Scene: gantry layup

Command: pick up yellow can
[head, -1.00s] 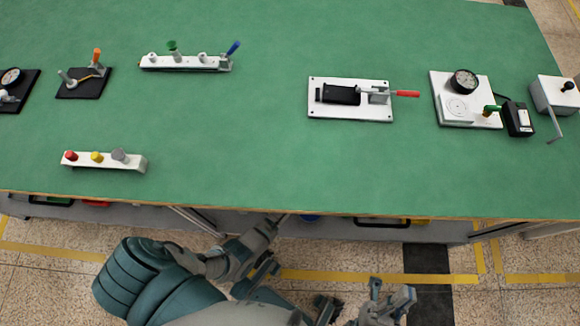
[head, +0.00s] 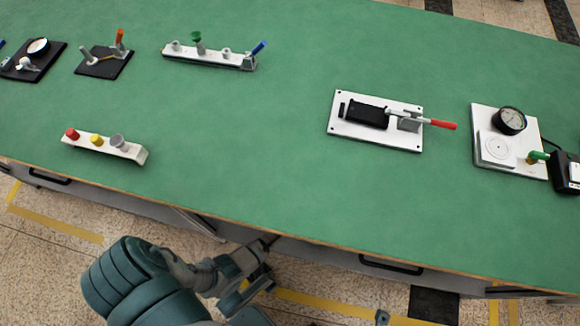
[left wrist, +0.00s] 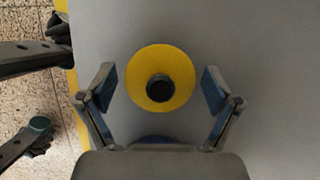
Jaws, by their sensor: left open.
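A yellow round thing, apparently the yellow can (left wrist: 160,60), shows from its end in the left wrist view. It has a dark round knob or cap at its centre. It stands before a plain grey surface. My left gripper (left wrist: 160,80) is open, with one finger on each side of the yellow can. I see no contact between fingers and can. In the head view my left arm reaches to the bench's front edge, and the can is hidden there. Only a small tip, seemingly of my right arm (head: 382,317), shows at the bottom edge.
A green-topped bench (head: 250,130) spans the head view. A button block (head: 103,145), a lever plate (head: 377,120) and a gauge panel (head: 508,150) sit on it. Drawer fronts with handles (head: 390,265) lie below its edge. A blue thing (left wrist: 155,139) is partly hidden below the can.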

